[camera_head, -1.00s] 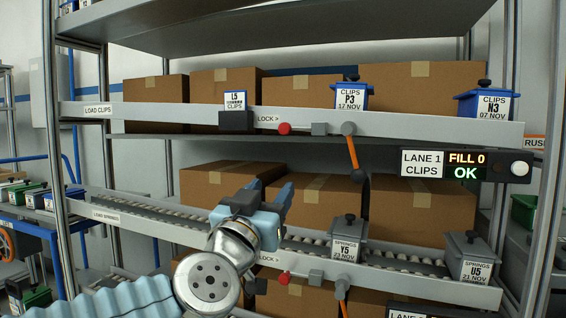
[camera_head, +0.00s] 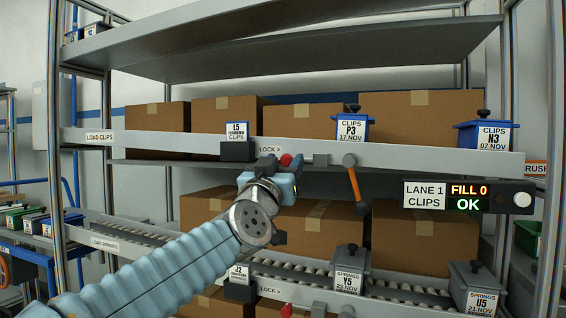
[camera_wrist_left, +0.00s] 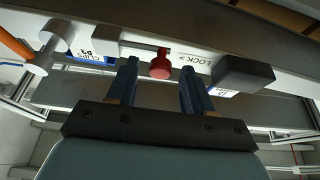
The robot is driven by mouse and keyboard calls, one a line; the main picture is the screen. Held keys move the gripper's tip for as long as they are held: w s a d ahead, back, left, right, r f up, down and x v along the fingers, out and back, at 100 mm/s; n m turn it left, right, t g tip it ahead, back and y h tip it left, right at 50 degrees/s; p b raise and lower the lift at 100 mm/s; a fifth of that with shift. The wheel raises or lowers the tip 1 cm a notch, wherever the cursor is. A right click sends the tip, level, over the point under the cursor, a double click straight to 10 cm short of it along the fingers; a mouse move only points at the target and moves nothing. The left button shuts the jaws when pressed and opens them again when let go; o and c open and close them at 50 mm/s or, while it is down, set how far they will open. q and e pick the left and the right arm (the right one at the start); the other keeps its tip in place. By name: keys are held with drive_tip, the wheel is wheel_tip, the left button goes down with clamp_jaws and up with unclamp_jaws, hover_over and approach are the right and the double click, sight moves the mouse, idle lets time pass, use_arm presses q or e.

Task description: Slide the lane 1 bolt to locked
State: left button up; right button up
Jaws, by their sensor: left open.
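The lane 1 bolt has a red knob (camera_head: 286,159) on the front rail of the upper shelf, right of the "LOCK >" label (camera_head: 269,149). A grey block (camera_head: 321,160) sits to the right of the knob. My left gripper (camera_head: 281,166) is at the rail, just in front of the knob. In the left wrist view, the red knob (camera_wrist_left: 161,65) shows between the two blue fingers of the gripper (camera_wrist_left: 157,85), near their tips. The fingers are apart, and I cannot tell whether either touches the knob. My right gripper is not in view.
An orange lever (camera_head: 354,185) hangs from the rail to the right. A dark block (camera_head: 238,151) is on the rail to the left. The lane 1 display (camera_head: 467,196) reads FILL 0 OK. A lower rail carries grey bins (camera_head: 349,268). Cardboard boxes (camera_head: 421,116) stand behind.

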use_arm(q)
clamp_jaws()
idle(0.3)
